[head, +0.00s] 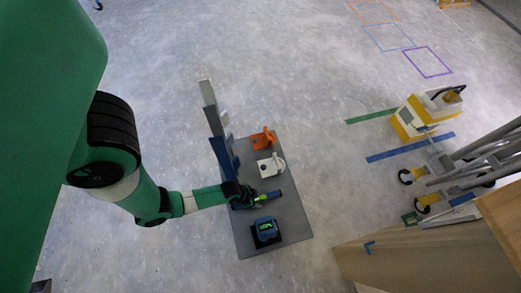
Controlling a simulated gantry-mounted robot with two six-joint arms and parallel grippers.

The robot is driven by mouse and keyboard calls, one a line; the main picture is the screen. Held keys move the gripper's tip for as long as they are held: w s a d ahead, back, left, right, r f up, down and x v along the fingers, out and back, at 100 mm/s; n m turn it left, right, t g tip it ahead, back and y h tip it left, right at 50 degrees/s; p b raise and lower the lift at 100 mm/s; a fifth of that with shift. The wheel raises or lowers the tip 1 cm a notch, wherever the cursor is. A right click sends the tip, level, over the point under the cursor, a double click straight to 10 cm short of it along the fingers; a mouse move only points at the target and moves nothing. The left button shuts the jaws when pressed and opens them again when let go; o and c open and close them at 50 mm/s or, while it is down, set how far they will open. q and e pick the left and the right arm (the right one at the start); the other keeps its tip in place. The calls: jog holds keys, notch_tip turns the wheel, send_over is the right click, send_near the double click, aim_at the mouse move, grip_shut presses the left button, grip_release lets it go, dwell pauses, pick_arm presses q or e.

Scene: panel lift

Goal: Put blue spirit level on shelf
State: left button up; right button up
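My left arm reaches in from the left, and its dark gripper (246,197) is over the grey shelf board (291,210). A small blue bar with a lime-green patch (272,196), which looks like the blue spirit level, lies right at its fingertips. The fingers are too small and dark to tell whether they are closed on it. I cannot tell whether the bar touches the board. My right gripper is not in view.
On the board are an orange tool (262,139), a white tool (270,165) and a blue device with a green display (266,229). A tall grey-blue piece (213,115) rises at its left edge. A yellow-white machine (416,116), a wheeled metal frame and a wooden box (420,262) stand right.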

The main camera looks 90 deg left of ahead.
pick_arm(q)
jog(key=shift+r, duration=0.1)
pick_arm(e)
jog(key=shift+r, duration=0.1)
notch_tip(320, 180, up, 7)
jog(key=p, duration=0.7)
pick_arm(q)
jog(key=v, duration=1.2)
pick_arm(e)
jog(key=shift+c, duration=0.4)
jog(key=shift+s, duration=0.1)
